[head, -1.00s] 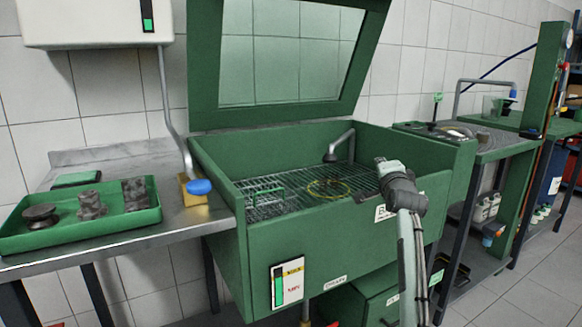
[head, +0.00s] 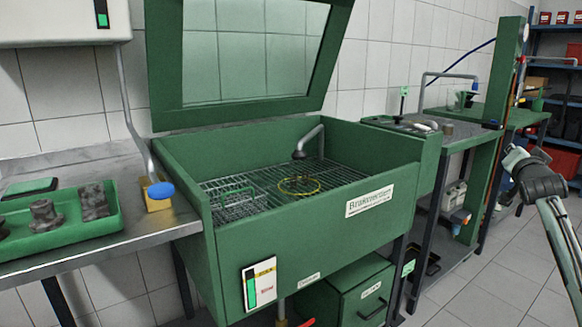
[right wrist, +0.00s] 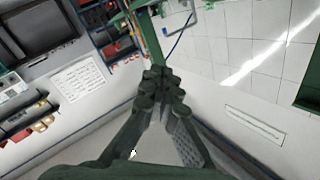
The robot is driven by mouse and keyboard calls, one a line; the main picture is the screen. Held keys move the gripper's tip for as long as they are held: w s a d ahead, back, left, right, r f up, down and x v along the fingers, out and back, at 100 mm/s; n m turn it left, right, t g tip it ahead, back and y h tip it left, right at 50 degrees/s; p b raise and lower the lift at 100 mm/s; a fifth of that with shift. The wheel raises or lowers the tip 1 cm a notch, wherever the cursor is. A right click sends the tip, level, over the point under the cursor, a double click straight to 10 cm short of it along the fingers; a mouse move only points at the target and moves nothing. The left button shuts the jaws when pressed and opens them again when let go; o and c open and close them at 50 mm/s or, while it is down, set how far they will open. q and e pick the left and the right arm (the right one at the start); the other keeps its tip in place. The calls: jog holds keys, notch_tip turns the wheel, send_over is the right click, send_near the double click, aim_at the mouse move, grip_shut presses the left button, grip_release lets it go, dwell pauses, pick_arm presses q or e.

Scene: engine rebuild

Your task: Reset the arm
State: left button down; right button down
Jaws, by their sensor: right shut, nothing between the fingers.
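My right arm (head: 560,235) comes in at the right edge of the head view, to the right of the green wash basin and clear of it. The end of the arm with my right gripper (head: 513,157) points up and away over the aisle, so its fingers are hard to make out there. In the right wrist view the right gripper (right wrist: 162,85) is shut, its dark fingertips together with nothing between them. My left gripper is not in view.
The green wash basin (head: 300,235) stands open with its windowed lid raised. A green tray (head: 75,237) with dark metal parts sits on the steel bench at left. Right are a workbench (head: 470,138) and blue shelves (head: 560,100). Open floor (head: 480,270) lies in front.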

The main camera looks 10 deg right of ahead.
jog(key=s+a+f+n+g+y, duration=0.1)
jog(key=s+a+f+n+g, duration=0.25)
jog(key=f, duration=0.75)
jog(key=s+a+f+n+y, duration=0.1)
jog(key=s+a+f+n, duration=0.25)
jog(key=s+f, duration=0.45)
jog(key=s+a+f+n+g+y, duration=0.1)
jog(key=s+a+f+n+g, duration=0.2)
jog(key=f, duration=1)
jog(key=s+a+f+n+g+y, duration=0.1)
jog(key=s+a+f+n+g, duration=0.3)
jog(key=s+f, duration=0.6)
jog(key=s+a+f+n+g+y, duration=0.1)
jog(key=s+a+f+n, duration=0.2)
jog(key=s+a+f, duration=0.75)
jog(key=s+a+m+y, duration=0.2)
jog(key=s+a, duration=0.3)
jog(key=a, duration=0.6)
jog(key=shift+s+f+m+g+y, duration=0.2)
jog(key=shift+f+m+g+y, duration=0.2)
jog(key=shift+y, duration=0.2)
